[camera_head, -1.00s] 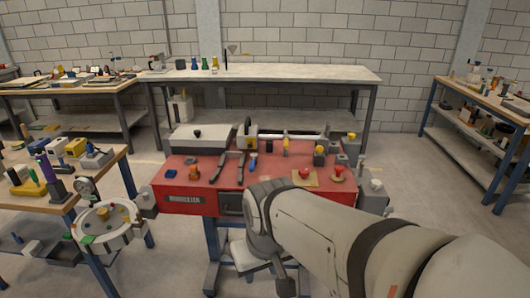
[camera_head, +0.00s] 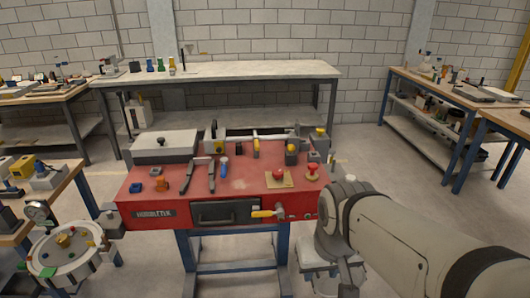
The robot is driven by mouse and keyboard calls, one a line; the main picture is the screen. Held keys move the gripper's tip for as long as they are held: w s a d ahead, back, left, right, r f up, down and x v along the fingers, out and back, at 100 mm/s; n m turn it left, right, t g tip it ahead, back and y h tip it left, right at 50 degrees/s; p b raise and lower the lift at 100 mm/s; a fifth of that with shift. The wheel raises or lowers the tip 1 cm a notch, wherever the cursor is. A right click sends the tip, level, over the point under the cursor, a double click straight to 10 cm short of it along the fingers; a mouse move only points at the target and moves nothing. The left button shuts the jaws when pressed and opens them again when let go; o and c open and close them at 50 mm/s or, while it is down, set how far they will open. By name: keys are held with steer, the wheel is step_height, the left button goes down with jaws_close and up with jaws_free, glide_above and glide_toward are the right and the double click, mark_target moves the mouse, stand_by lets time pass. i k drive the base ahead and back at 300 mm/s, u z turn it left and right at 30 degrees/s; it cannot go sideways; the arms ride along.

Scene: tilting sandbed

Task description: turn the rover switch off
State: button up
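I cannot make out which thing is the rover switch. The red workbench (camera_head: 240,188) in the middle carries several small controls. A round pale tray (camera_head: 45,262) with small coloured parts is at the lower left. My arm (camera_head: 405,235) reaches in from the lower right, with its pale joint beside the bench's front right corner. My gripper does not show.
A dark drawer front (camera_head: 228,212) and a yellow-handled tool (camera_head: 267,213) are at the red bench's front. A grey box (camera_head: 165,147) stands at its back left. Behind is a long grey table (camera_head: 250,70); wooden benches stand left and right. Floor is clear at right (camera_head: 390,170).

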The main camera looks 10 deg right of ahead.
mark_target(277, 173)
steer(key=u, duration=0.05)
steer(key=i, duration=1)
steer(key=z, duration=0.05)
